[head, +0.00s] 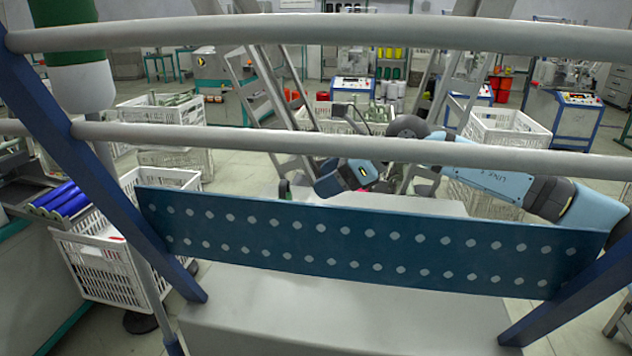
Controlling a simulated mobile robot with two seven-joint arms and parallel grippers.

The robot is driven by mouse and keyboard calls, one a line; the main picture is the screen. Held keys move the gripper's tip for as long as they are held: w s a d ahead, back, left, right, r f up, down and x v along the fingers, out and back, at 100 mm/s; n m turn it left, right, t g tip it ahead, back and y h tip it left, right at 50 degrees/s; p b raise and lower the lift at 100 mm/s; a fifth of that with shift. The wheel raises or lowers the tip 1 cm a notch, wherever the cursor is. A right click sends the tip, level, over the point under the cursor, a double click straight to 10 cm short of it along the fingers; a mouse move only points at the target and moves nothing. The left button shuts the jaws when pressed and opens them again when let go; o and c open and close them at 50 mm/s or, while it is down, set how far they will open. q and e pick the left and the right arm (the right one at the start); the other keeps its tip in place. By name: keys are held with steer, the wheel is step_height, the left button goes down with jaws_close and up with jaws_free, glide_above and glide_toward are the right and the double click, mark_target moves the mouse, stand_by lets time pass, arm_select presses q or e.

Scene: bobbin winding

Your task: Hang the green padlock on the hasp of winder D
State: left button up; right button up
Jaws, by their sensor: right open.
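My right arm comes in from the right behind the railing, and its gripper (342,179) hangs near the middle of the view, above a grey surface. It is open, with nothing visible between its fingers; the rails and the perforated panel hide part of the arm. My left gripper is not in view. I cannot make out the green padlock or the hasp. Several winding machines with control panels stand at the back, one at the centre (352,88) and one at the right (579,100); I cannot tell which is winder D.
A grey railing (300,136) and a blue perforated panel (360,240) cross close in front. A stepladder (268,90) stands behind. White crates stand at left (107,280) and right (508,130). Blue rolls (62,200) lie at far left. Some floor between the crates is clear.

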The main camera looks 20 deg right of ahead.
steer(key=b+x, duration=0.1)
steer(key=x, duration=0.5)
steer(key=shift+w+a+f, duration=0.1)
steer(key=shift+a+f, duration=0.05)
steer(key=shift+f, duration=0.1)
arm_select(q)
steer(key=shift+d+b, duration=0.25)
steer(key=shift+b, duration=0.2)
arm_select(e)
steer(key=shift+x, duration=1.05)
steer(key=c, duration=1)
steer(key=shift+r+p, duration=1.35)
steer(key=shift+r, duration=1.25)
steer(key=shift+c, duration=0.2)
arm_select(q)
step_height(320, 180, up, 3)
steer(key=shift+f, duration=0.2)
